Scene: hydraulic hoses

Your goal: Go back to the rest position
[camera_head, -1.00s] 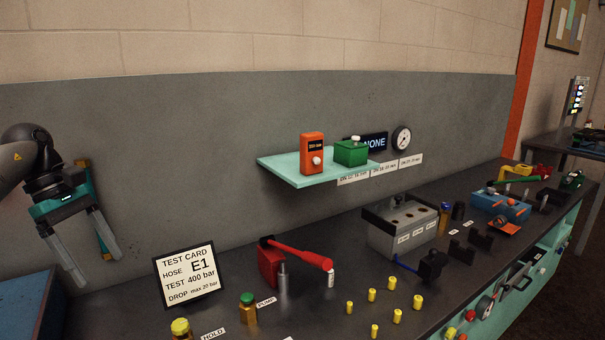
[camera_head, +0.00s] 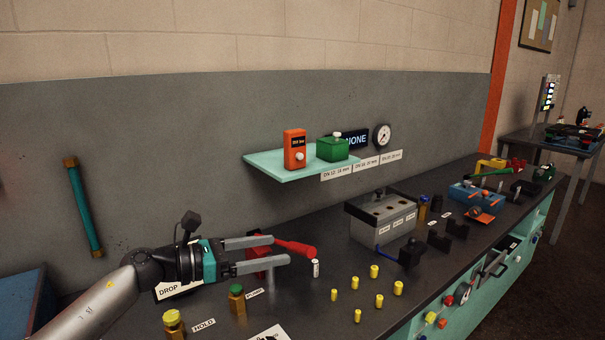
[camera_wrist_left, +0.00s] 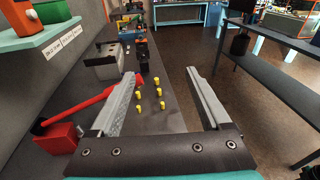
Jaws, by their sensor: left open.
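My left gripper (camera_head: 281,249) reaches in from the left over the bench, its fingers pointing right. It is open, with nothing between the fingers, and in the head view its fingers overlap the red hand pump (camera_head: 256,262). The left wrist view shows the spread fingers (camera_wrist_left: 160,82), with the red pump lever (camera_wrist_left: 95,104) close by the left finger. My right gripper is not in view.
Several yellow caps (camera_head: 374,271) stand on the bench right of the gripper. Behind are a grey block with holes (camera_head: 383,224) and a shelf (camera_head: 280,174) with an orange meter (camera_head: 295,150) and green box (camera_head: 332,149). A teal hose (camera_head: 83,207) is at the wall.

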